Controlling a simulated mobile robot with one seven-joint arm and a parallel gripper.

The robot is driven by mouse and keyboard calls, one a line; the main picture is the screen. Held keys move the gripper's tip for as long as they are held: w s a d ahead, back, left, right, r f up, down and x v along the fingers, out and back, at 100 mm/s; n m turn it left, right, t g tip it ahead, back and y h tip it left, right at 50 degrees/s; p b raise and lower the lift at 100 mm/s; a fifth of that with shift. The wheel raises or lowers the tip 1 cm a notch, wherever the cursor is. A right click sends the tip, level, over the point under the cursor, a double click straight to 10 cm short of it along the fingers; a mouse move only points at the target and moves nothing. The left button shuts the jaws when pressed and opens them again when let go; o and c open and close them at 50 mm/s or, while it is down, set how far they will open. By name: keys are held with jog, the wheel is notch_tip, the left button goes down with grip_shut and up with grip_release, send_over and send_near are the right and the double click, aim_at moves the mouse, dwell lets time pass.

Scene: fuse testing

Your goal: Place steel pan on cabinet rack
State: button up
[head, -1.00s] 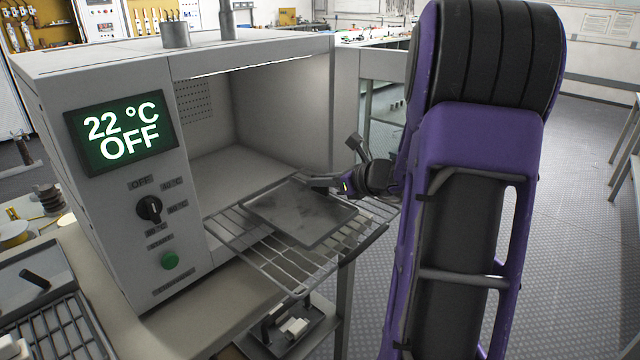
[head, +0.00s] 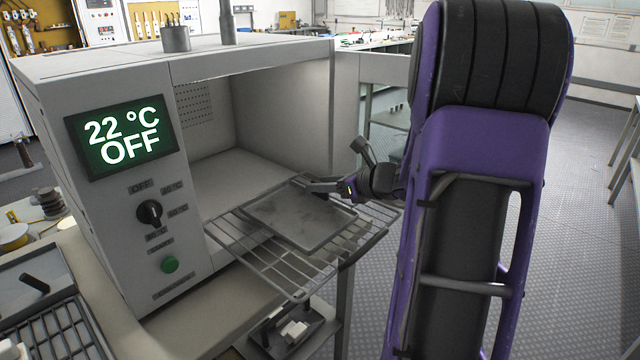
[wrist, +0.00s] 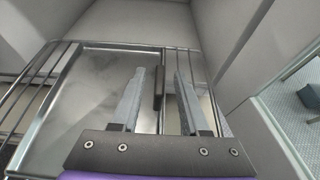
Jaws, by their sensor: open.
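The steel pan (head: 300,218), a flat grey tray with a low rim, lies on the wire cabinet rack (head: 262,266), which sticks out of the open cabinet. The wrist view shows the pan (wrist: 88,75) flat on the rack bars (wrist: 28,82). My gripper (head: 318,185) is at the pan's far right edge. In the wrist view my gripper (wrist: 160,78) is open, its two fingers apart with the pan's dark upright handle (wrist: 158,88) between them.
The cabinet (head: 155,255) has a display reading 22 °C OFF, a knob and a green button. Its inside is empty behind the rack. Another tray with a rack (head: 60,330) lies at lower left. Small items sit on a shelf (head: 290,330) below.

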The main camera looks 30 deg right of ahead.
notch_tip(320, 180, up, 4)
jog(key=p, duration=0.1)
send_over(358, 214)
jog(key=shift+s+r, duration=0.1)
jog(key=shift+s, duration=0.1)
jog(key=shift+w, duration=0.1)
